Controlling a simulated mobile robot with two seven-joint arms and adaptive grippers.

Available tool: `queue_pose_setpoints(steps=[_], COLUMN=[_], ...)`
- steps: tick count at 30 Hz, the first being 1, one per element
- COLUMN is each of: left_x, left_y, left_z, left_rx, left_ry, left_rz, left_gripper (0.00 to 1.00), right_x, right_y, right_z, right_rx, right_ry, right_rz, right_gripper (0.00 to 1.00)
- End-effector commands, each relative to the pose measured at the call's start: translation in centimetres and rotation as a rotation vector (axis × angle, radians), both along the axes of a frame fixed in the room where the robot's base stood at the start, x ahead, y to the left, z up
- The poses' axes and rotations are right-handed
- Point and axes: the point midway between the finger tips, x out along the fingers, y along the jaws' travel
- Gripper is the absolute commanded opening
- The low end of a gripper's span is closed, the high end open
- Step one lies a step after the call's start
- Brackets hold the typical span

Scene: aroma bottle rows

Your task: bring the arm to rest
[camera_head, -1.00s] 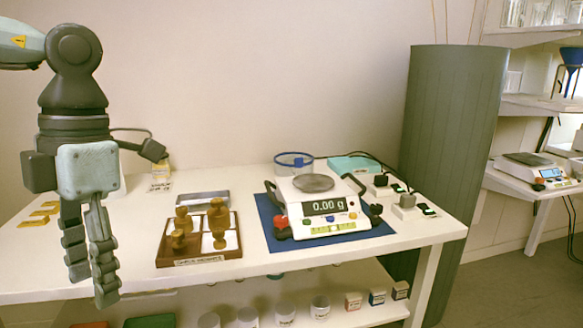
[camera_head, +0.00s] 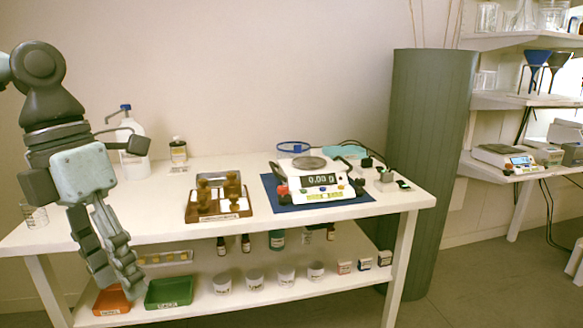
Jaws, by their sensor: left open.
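My left gripper (camera_head: 107,257) hangs from the left arm at the left of the head view, fingers pointing down. It is open and empty, in front of the white table (camera_head: 140,222) and covering part of its front edge. On the table, a brown wooden tray (camera_head: 247,210) holds several brown bottles (camera_head: 233,187). A digital scale (camera_head: 318,181) stands on a blue mat (camera_head: 268,184) to the right of the tray. My right gripper is not in view.
A white bottle with a blue top (camera_head: 128,132) and a small jar (camera_head: 178,151) stand at the back left. The shelf below holds a green bin (camera_head: 168,293), an orange bin (camera_head: 111,300) and several white cups (camera_head: 254,281). A grey-green column (camera_head: 425,160) stands at the right.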

Motion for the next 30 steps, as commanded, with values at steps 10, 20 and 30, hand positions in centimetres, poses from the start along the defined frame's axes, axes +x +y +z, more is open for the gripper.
queue_pose_setpoints(steps=[10,20,30], left_x=[7.1,16.2,10.2], left_y=[-1.0,13.4,23.7], left_z=[0.7,-3.1,-24.8], left_rx=[-0.699,-1.407,-1.427], left_ry=[-0.164,-0.409,-0.395], left_rz=[0.407,1.341,2.445], left_gripper=[0.49,0.49,0.49], right_x=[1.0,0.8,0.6], right_y=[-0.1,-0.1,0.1], right_z=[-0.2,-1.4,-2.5], right_rx=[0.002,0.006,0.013], right_ry=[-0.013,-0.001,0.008], right_rz=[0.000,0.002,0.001], right_gripper=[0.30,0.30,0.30])
